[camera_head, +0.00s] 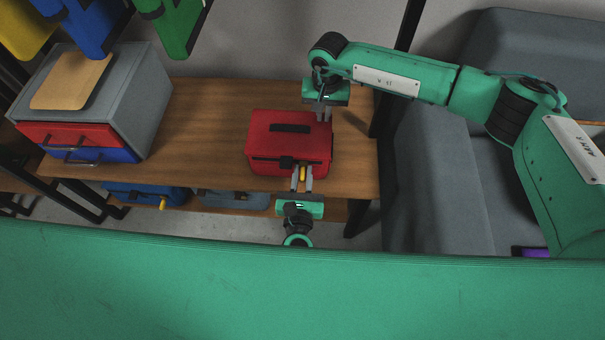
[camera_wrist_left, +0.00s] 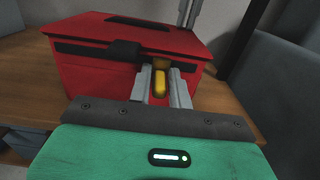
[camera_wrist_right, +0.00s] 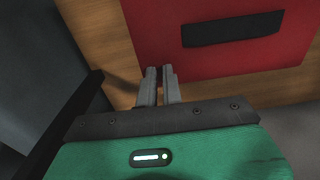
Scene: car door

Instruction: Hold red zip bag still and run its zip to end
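The red zip bag (camera_head: 262,141) lies on the wooden table with a black strap handle (camera_head: 289,128) on top. A yellow pull (camera_wrist_left: 160,82) is beside the slider. My left gripper (camera_head: 302,178) has its fingers close on both sides of the pull, at the near side. My right gripper (camera_head: 324,116) is at the bag's far right corner, fingers nearly together; whether they pinch the bag is hidden.
A grey cabinet (camera_head: 143,92) with red and blue drawers stands on the left of the table (camera_head: 195,125). Blue and grey bags (camera_head: 233,199) lie on a shelf below. A grey seat (camera_head: 435,180) is to the right. The table left of the bag is clear.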

